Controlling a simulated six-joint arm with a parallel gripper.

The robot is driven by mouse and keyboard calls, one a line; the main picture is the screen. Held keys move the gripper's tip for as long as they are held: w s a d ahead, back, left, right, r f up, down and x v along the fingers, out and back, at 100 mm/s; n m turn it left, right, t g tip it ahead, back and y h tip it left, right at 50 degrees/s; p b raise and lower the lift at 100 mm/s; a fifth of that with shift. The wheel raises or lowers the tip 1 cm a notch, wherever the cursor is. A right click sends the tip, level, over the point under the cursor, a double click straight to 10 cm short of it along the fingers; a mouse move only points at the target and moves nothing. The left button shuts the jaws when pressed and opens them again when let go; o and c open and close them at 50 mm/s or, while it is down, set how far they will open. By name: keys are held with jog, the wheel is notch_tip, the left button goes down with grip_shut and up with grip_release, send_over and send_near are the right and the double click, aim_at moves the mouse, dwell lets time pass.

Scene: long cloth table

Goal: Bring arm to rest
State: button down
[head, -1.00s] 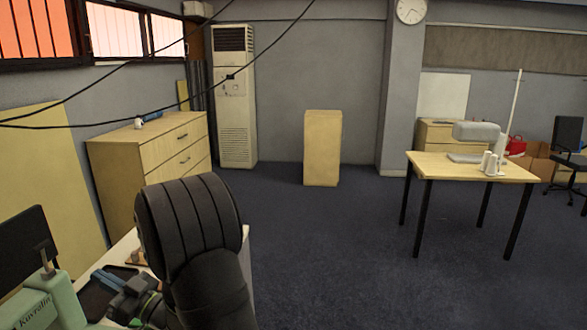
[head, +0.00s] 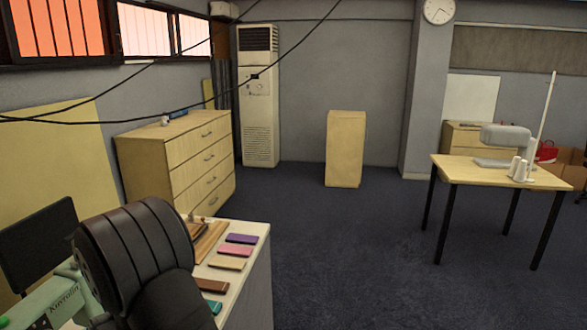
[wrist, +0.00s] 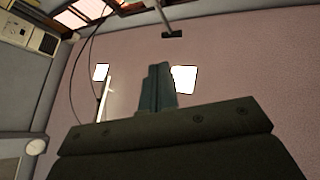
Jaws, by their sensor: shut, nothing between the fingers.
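My gripper (wrist: 157,88) shows in the wrist view with its two dark fingers together and nothing between them. It points away from the camera toward a wall-like pinkish surface, touching nothing that I can see. In the head view my dark arm link fills the lower left and hides my gripper. The white table (head: 257,253) is partly behind the arm. On it lie several flat coloured pieces, among them a purple one (head: 242,239), a pink one (head: 235,250) and a brown one (head: 211,286).
A wooden board (head: 211,243) lies on the table behind the coloured pieces. A pale green machine (head: 68,292) stands close at the arm's left. A drawer cabinet (head: 185,160) is beyond the table. The floor on the right is open, up to a desk (head: 490,168).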

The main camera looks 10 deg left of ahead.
jog(key=shift+s+f+m+t+h, duration=0.55)
jog(key=shift+m+t+h, duration=0.15)
jog(key=shift+t, duration=0.1)
